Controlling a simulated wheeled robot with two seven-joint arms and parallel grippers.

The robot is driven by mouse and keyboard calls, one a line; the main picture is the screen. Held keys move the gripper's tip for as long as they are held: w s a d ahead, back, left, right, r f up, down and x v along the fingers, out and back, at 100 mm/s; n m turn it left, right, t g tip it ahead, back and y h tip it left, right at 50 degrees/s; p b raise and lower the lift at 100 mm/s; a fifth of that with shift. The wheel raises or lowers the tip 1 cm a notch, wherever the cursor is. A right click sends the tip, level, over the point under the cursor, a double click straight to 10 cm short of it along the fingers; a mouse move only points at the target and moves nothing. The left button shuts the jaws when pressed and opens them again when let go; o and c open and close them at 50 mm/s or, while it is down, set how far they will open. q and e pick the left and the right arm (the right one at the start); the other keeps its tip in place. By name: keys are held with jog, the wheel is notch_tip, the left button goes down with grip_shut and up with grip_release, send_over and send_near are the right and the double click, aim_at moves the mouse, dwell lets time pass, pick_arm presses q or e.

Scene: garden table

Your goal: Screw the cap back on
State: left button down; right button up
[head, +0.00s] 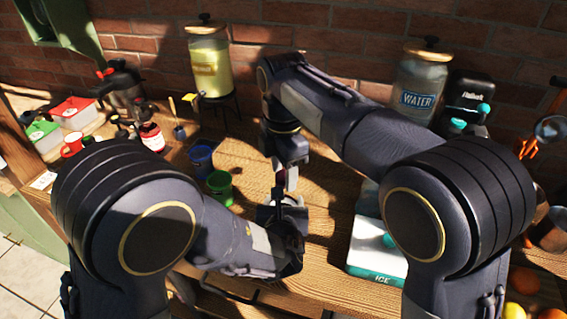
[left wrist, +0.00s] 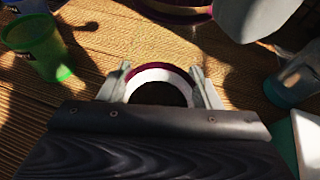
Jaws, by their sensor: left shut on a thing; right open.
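My left gripper (left wrist: 160,72) is shut on a round thing (left wrist: 163,77) with a white ring, a purple edge and a dark middle. I cannot tell whether this is a cap or a bottle's mouth. A second purple-rimmed round thing (left wrist: 172,14) shows in part at the top of the left wrist view. In the head view my right gripper (head: 287,186) is open and points down, just above my left gripper (head: 282,213). The two grippers and my arms hide most of what is between them, and no separate cap can be made out there.
A green cup (head: 219,184) and a blue cup (head: 201,157) stand left of my grippers. A white and teal ice box (head: 375,262) is to the right. A drink dispenser (head: 209,65) and a water jar (head: 421,88) stand at the back.

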jog(key=shift+c, duration=0.4)
jog(key=c, duration=0.9)
jog(key=m, duration=0.5)
jog(key=shift+c, duration=0.2)
jog(key=m, duration=1.4)
jog(key=shift+m, duration=0.4)
jog(key=m, duration=0.8)
jog(key=o, duration=1.2)
